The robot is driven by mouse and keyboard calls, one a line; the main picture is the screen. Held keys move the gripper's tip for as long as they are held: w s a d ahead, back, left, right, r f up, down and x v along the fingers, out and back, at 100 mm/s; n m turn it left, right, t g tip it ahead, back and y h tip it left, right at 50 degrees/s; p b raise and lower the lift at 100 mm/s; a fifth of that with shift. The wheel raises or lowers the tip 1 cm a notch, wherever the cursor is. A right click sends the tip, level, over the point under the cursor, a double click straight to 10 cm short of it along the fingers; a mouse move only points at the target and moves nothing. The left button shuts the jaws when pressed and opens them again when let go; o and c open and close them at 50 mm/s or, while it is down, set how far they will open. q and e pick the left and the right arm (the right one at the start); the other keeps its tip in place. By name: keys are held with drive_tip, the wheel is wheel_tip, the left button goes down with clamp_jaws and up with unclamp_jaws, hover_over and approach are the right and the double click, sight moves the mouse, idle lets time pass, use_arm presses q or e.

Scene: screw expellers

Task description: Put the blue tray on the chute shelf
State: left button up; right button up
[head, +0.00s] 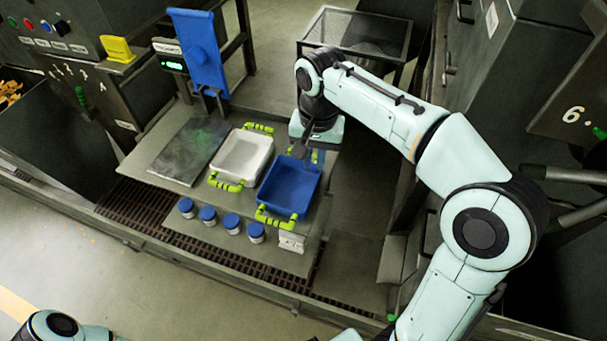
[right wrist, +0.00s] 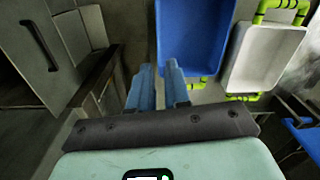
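The blue tray (head: 289,188) lies on the grey bench, right of the white tray (head: 242,156). It has a yellow-green handle (head: 276,219) at its near end. The blue tray (right wrist: 195,35) is just beyond the fingertips; contact cannot be told. My left gripper is out of view. I cannot tell for sure which surface is the chute shelf.
Several blue-capped jars (head: 208,214) stand along the bench's front. A dark plate (head: 190,150) lies left of the white tray. A blue upright panel (head: 202,55) stands behind. A mesh-topped table (head: 358,33) is at the back. Dark machines flank the bench.

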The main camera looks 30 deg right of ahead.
drive_tip(key=n, duration=0.3)
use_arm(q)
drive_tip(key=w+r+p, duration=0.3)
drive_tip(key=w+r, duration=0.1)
use_arm(e)
drive_tip(key=n, duration=3.1)
hover_over(268, 175)
drive_tip(key=f, duration=0.2)
drive_tip(key=f+b, duration=0.1)
drive_tip(key=f, duration=0.1)
drive_tip(key=f+b, duration=0.1)
drive_tip(key=f, duration=0.1)
drive_tip(key=shift+s+a+f, duration=0.3)
drive_tip(key=shift+f, duration=0.05)
drive_tip(key=shift+w+f, duration=0.15)
drive_tip(key=shift+f, duration=0.35)
drive_tip(key=f, duration=0.3)
drive_tip(key=f+b, duration=0.1)
drive_tip(key=shift+d+f, duration=0.25)
drive_tip(key=shift+f, duration=0.1)
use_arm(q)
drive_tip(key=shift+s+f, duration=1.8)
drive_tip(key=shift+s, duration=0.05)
use_arm(e)
drive_tip(key=shift+w, duration=0.1)
clamp_jaws()
